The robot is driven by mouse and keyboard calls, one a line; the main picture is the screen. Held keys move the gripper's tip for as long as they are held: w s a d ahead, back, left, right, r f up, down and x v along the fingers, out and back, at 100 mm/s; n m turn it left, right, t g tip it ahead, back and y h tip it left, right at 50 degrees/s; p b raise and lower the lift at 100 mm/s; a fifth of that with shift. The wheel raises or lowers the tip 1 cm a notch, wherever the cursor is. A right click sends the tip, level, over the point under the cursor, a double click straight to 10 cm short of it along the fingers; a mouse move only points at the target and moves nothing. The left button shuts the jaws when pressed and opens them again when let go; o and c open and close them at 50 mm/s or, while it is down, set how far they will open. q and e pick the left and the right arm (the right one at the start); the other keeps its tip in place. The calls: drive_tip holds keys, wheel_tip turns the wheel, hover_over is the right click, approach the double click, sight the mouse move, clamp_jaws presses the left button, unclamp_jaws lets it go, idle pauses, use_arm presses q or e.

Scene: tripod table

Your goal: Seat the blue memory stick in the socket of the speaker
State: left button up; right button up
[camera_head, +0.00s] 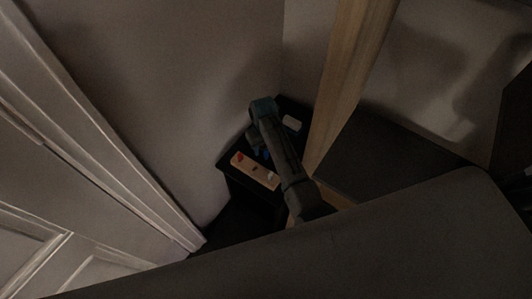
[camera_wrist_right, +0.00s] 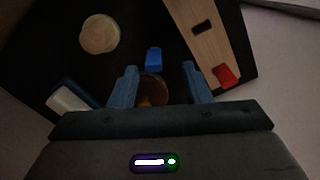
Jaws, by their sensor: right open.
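The blue memory stick (camera_wrist_right: 153,57) lies on the dark tabletop in the right wrist view, just beyond and between the fingertips of my right gripper (camera_wrist_right: 160,71). The fingers are apart and not closed on it. In the head view my right gripper (camera_head: 259,149) hangs over the small dark table, and I cannot pick out the stick from the blue fingers. A light wooden block (camera_wrist_right: 190,42), apparently the speaker, has a dark opening (camera_wrist_right: 202,27) and a red piece (camera_wrist_right: 225,75) on it. The block (camera_head: 260,175) also shows in the head view. My left gripper is not in view.
The dark table (camera_wrist_right: 45,45) also bears a round light wooden piece (camera_wrist_right: 99,34), a white object (camera_wrist_right: 70,101) and a brown round thing (camera_wrist_right: 152,91) partly hidden between the fingers. A wooden post (camera_head: 340,75) stands right of the table; walls are close behind it.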

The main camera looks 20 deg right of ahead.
sight(267, 158)
drive_tip(key=f, duration=0.2)
drive_tip(key=d+f, duration=0.1)
drive_tip(key=f, duration=0.1)
drive_tip(key=shift+s+f, duration=0.1)
drive_tip(key=shift+f, duration=0.7)
clamp_jaws()
drive_tip(key=shift+r, duration=0.2)
